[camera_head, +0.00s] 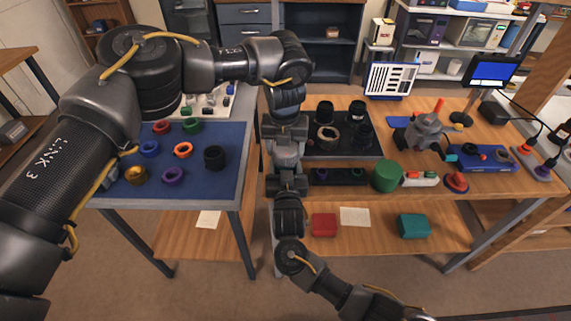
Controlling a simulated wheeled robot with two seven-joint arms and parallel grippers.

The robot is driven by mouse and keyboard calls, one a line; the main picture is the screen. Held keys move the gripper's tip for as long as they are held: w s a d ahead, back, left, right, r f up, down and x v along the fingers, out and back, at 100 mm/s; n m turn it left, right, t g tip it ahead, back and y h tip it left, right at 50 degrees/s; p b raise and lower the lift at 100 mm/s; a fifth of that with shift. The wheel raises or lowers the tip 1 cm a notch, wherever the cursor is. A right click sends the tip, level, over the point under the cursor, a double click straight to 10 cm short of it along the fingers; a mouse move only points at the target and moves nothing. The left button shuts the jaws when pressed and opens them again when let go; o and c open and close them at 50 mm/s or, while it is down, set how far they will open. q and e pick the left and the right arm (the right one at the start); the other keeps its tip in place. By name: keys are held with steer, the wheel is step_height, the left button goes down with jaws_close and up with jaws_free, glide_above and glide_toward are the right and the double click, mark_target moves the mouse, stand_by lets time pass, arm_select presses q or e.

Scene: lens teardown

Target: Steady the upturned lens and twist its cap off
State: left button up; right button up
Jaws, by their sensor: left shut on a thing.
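My left arm comes in from the left and bends down over the gap between the two tables. My left gripper (286,157) is at the black tray's left edge, and it is shut. What it holds is hidden behind its own dark parts, so I cannot make out its fingertips. Several dark lens parts stand on the black tray (345,149). One (327,137) has a pale ring on top and stands to the right of the gripper. I cannot tell which part is the upturned lens or its cap. My right arm comes up from the bottom; its gripper cannot be made out.
A blue mat (222,176) on the left table carries several coloured rings. On the wooden bench are a green cylinder (386,176), a grey machine (425,132) and a blue tray (485,158). A red box (323,224) and a teal box (413,226) sit on the lower shelf.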

arm_select(q)
steer(key=shift+n, duration=0.6)
steer(key=shift+r, duration=1.05)
steer(key=shift+r, duration=2.5)
arm_select(e)
steer(key=shift+f, duration=0.1)
steer(key=o, duration=1.4)
steer(key=shift+c, duration=0.2)
